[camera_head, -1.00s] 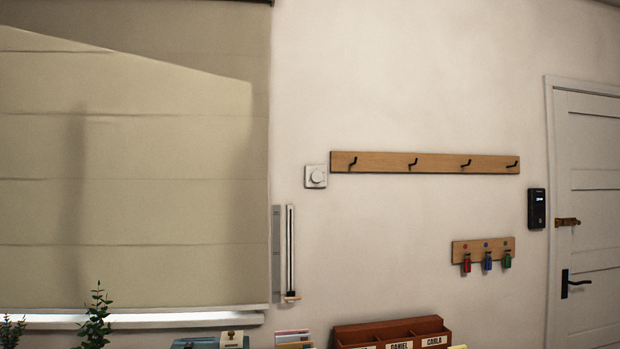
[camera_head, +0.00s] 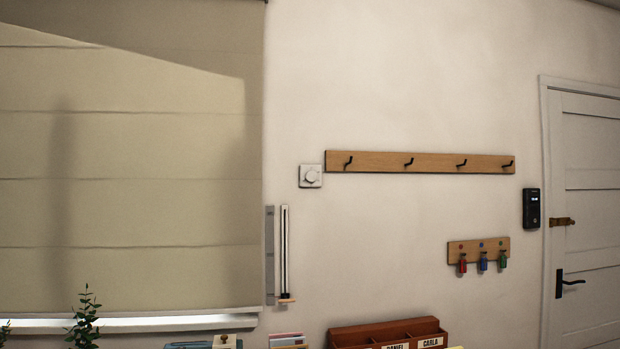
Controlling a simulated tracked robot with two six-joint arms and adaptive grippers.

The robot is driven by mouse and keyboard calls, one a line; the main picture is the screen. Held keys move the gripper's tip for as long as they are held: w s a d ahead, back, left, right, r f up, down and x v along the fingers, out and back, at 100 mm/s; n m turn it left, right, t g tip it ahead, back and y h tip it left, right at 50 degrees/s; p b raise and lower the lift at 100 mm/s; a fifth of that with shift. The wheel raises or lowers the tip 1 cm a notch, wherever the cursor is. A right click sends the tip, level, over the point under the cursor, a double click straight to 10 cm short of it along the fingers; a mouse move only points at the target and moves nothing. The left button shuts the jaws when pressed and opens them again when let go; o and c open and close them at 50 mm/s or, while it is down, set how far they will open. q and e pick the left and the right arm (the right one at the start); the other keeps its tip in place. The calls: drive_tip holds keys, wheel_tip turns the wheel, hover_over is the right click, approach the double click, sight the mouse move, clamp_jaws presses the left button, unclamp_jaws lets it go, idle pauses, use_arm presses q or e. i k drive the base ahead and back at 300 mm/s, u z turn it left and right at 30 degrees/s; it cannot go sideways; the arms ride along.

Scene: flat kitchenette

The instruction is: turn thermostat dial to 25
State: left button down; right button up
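The thermostat is a small white square plate with a round dial (camera_head: 310,176), mounted on the wall just left of the wooden hook rail. The dial's markings are too small to read from here. Neither of my grippers shows in the head view, and nothing touches the dial.
A wooden rail with several black hooks (camera_head: 420,162) is right of the dial. A slider strip (camera_head: 285,250) hangs below it, beside the window blind (camera_head: 130,180). A small key rack (camera_head: 478,250), a black keypad (camera_head: 532,208) and a door (camera_head: 585,220) are right. A brown sorter (camera_head: 388,333) stands below.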

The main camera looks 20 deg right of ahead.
sight(311, 176)
drive_tip(key=i, duration=0.9)
